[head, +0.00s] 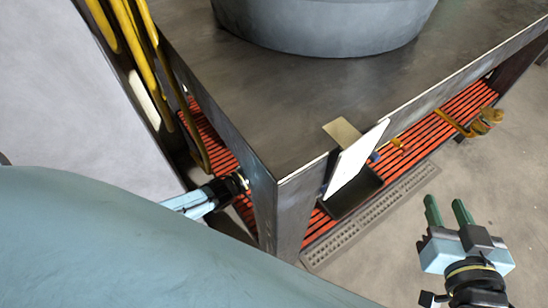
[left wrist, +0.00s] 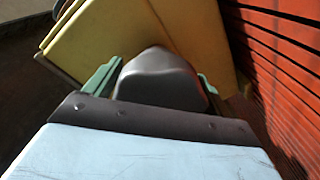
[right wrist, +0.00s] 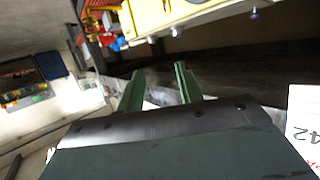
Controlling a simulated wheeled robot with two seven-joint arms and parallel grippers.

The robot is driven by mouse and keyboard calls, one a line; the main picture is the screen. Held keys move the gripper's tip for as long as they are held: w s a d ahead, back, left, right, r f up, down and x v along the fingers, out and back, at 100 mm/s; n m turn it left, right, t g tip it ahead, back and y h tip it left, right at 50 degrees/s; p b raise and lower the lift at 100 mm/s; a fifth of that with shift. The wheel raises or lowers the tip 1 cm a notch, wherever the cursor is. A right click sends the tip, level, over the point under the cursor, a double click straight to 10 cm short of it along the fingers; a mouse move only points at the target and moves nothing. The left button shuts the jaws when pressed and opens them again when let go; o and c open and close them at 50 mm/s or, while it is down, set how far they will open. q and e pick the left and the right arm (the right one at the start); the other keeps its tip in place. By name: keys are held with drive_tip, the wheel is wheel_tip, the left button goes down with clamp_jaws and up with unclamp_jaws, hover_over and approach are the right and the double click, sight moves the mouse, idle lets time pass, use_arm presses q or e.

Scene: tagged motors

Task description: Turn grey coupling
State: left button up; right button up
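In the left wrist view a dark grey rounded body (left wrist: 160,78), which looks like the grey coupling, sits between the green fingers of my left gripper (left wrist: 160,85). One finger shows on each side of it; whether they press on it I cannot tell. In the head view my left arm reaches down beside the table's near leg, and its fingertips and the coupling are hidden there. My right gripper (head: 448,211) is open and empty above the floor at the lower right. Its two green fingers also show apart in the right wrist view (right wrist: 159,82).
A metal table (head: 290,85) carries a large grey round vessel (head: 325,25). Below are orange-red slats (head: 465,105) and a black tray (head: 355,193). Yellow tubing (head: 150,60) hangs left.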

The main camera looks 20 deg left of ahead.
use_arm(q)
drive_tip(key=shift+o, duration=0.7)
drive_tip(key=shift+s, duration=0.1)
drive_tip(key=shift+s+a, duration=0.15)
drive_tip(key=shift+s, duration=0.1)
drive_tip(key=p+v, duration=0.3)
drive_tip(key=v, duration=0.9)
drive_tip(key=shift+s, duration=0.3)
use_arm(e)
drive_tip(key=s+d+f+g+h, duration=0.3)
drive_tip(key=s+d+f+g, duration=0.2)
drive_tip(key=s+f+g, duration=0.4)
drive_tip(key=shift+s+m, duration=0.4)
drive_tip(key=shift+s, duration=0.15)
